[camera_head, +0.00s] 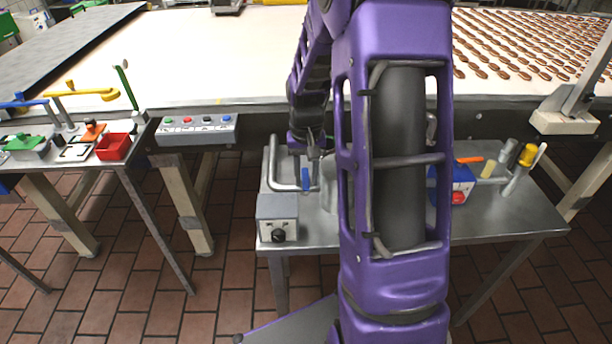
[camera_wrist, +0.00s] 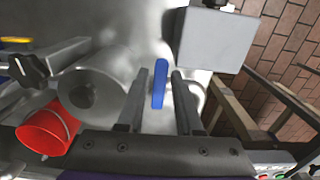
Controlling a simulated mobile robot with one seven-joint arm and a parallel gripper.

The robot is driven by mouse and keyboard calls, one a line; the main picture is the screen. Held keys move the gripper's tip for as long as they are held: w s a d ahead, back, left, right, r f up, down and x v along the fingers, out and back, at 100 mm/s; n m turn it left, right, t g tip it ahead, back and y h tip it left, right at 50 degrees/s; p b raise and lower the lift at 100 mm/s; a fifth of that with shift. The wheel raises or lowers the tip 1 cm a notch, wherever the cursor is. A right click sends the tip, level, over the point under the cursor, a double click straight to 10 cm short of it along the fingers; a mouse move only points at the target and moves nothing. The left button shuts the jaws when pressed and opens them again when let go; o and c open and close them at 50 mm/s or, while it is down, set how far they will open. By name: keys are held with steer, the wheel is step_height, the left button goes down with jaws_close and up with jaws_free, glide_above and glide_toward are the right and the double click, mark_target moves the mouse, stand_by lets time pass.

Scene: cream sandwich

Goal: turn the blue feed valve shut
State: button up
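The blue feed valve handle (camera_head: 305,180) is a short flat lever on the grey pipework at the left of the small steel table. In the wrist view the blue handle (camera_wrist: 159,84) stands between my two fingers, with a visible gap on each side. My gripper (camera_head: 308,158) is just above the handle in the head view and points down. In the wrist view my gripper (camera_wrist: 158,78) is open and empty, its dark fingers on either side of the handle. The valve body under the handle is not clear.
A grey box (camera_head: 278,207) with a black knob stands at the steel table's (camera_head: 505,215) front left. In the wrist view a round metal vessel (camera_wrist: 92,90) and red bucket (camera_wrist: 45,128) are left of the fingers. A button panel (camera_head: 196,128) is on the conveyor's edge.

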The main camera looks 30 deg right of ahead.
mark_target(306, 184)
steer(key=shift+o, duration=1)
step_height(306, 184, up, 18)
steer(key=shift+f, duration=0.25)
